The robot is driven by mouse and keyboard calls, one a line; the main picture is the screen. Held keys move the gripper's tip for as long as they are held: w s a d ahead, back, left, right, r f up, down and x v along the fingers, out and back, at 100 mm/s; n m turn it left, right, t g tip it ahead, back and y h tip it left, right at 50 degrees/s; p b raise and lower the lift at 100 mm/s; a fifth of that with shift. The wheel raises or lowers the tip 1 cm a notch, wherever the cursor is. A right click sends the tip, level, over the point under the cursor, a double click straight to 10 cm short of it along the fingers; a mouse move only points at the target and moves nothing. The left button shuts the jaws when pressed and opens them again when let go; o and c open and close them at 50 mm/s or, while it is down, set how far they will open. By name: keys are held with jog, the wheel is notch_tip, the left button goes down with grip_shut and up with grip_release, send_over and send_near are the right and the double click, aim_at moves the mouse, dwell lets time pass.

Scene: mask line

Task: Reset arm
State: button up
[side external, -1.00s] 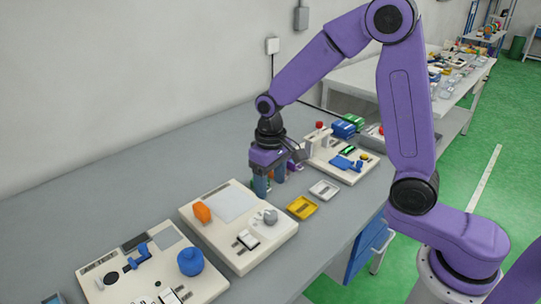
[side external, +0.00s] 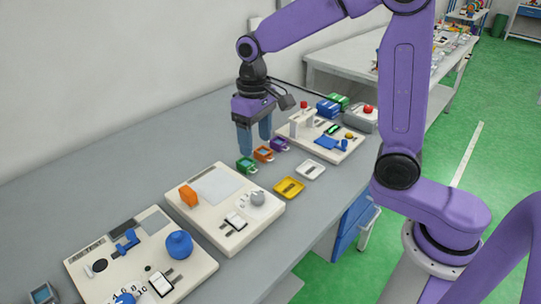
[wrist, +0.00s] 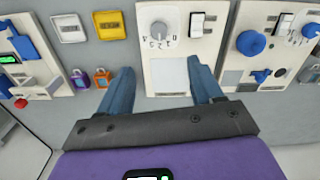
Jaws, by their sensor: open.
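My gripper (side external: 255,144) is open and empty, fingers pointing down, above the bench. Below and near it lie a small green piece (side external: 246,164), an orange piece (side external: 263,154) and a purple piece (side external: 279,145) in a row. In the wrist view my two blue fingers (wrist: 160,68) are spread wide with nothing between them. That view also shows the orange piece (wrist: 101,77) and the purple piece (wrist: 80,78) left of the fingers; I cannot make out the green one there.
A cream panel with a dial (side external: 210,220) stands in front of the gripper. Another panel (side external: 125,262) is at the front left, and one (side external: 318,135) lies to the right. Yellow (side external: 289,188) and white (side external: 311,170) trays lie between. The bench along the wall (side external: 110,170) is clear.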

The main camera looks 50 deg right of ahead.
jog(key=s+d+n, duration=0.1)
jog(key=s+n, duration=0.2)
jog(key=s, duration=0.5)
jog(key=s+d+f+n, duration=0.1)
jog(key=s+n, duration=0.3)
jog(key=s, duration=0.5)
jog(key=s+d+n, duration=0.3)
jog(key=s, duration=0.5)
jog(key=shift+s+f+n, duration=0.25)
jog(key=shift+f+n, duration=0.15)
